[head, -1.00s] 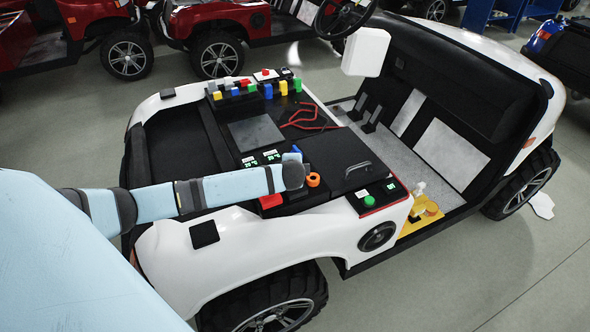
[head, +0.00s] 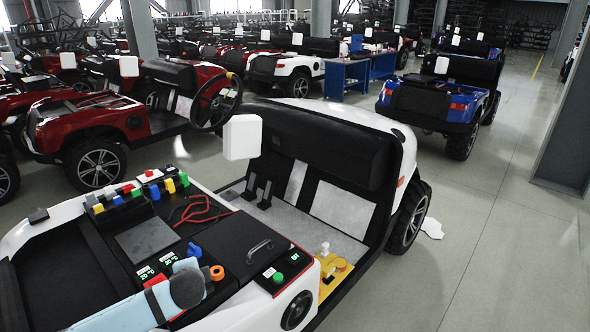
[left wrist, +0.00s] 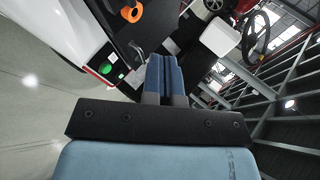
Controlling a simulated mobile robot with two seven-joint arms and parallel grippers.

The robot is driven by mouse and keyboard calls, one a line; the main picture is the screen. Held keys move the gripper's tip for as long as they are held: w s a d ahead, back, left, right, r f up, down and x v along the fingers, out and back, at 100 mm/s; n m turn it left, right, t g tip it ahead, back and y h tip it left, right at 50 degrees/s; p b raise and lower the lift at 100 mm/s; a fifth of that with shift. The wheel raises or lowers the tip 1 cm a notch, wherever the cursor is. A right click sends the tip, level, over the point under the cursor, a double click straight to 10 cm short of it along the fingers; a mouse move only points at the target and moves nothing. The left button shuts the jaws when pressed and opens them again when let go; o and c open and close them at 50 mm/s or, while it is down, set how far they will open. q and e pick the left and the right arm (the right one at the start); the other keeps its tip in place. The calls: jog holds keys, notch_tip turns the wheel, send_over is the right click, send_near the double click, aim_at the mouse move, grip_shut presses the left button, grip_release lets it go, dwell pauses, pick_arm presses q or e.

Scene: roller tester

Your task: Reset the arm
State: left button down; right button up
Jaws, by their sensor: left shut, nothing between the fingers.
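My left arm (head: 140,307) comes in low from the left in the head view, light blue with a dark rounded end, over the vehicle's front control panel. In the left wrist view my left gripper (left wrist: 163,72) has its two blue fingers pressed together with nothing between them. Its fingers point toward the panel and seat side of the vehicle. In the head view the gripper is mostly hidden behind the arm's end. My right gripper is in neither view.
The white vehicle (head: 258,312) carries a panel with coloured switches, an orange ring (head: 217,272), a green button (head: 278,277) and red cables (head: 205,211). A white box (head: 241,137) and steering wheel (head: 216,102) stand above. Open floor (head: 490,240) lies right.

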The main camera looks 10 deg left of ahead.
pick_arm(q)
jog(key=s+d+f+n+h, duration=0.1)
jog(key=s+d+f+h, duration=0.5)
jog(key=s+d+f, duration=0.6)
jog(key=s+d+f+n+t+h, duration=0.2)
jog(key=s+d+n, duration=0.4)
jog(key=s, duration=0.6)
jog(key=shift+d+f+h, duration=0.2)
jog(key=shift+d+h, duration=0.2)
jog(key=shift+d, duration=0.4)
